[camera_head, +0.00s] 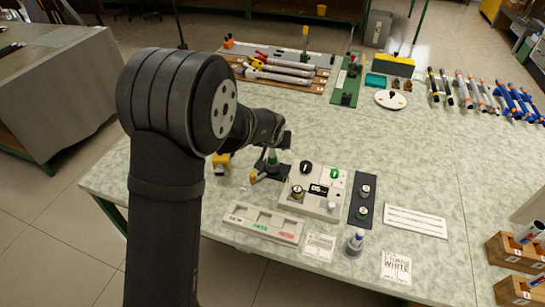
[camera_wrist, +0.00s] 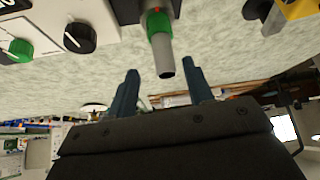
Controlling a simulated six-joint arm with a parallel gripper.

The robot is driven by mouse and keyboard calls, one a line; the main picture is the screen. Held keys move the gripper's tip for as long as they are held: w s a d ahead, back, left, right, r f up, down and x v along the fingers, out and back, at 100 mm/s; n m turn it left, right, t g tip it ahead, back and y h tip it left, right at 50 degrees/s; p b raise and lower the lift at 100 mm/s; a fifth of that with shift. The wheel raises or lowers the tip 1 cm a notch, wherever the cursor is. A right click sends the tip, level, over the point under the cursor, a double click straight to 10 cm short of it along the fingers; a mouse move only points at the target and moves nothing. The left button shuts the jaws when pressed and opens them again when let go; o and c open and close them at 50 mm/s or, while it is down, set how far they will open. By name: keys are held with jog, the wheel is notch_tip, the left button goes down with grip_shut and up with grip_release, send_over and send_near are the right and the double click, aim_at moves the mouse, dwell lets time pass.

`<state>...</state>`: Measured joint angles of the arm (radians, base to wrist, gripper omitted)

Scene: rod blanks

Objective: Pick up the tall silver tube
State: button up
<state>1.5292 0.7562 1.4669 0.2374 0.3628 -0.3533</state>
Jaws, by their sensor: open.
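A silver-grey tube (camera_wrist: 166,64) with a green collar stands upright in the wrist view, its free end near the gap between my fingertips. It also shows in the camera_head view (camera_head: 272,156), just below my gripper and partly hidden by it. My gripper (camera_wrist: 160,66) is open, with one dark finger on each side of the tube's end. The fingers appear apart from the tube, and nothing is held. In the camera_head view my own arm hides part of the table around it.
A white control box (camera_head: 318,190) with knobs stands right of the tube. Yellow parts (camera_head: 220,162) lie to its left. A compartment tray (camera_head: 263,222) is at the front edge. Several tubes (camera_head: 475,90) lie at the back right. The table's middle right is clear.

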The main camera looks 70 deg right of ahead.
aim_at(273, 156)
jog(key=shift+w+x, duration=0.15)
jog(key=shift+x, duration=1.15)
jog(key=shift+w+x, duration=0.2)
jog(key=shift+x, duration=1.05)
jog(key=shift+a, duration=0.1)
grip_shut()
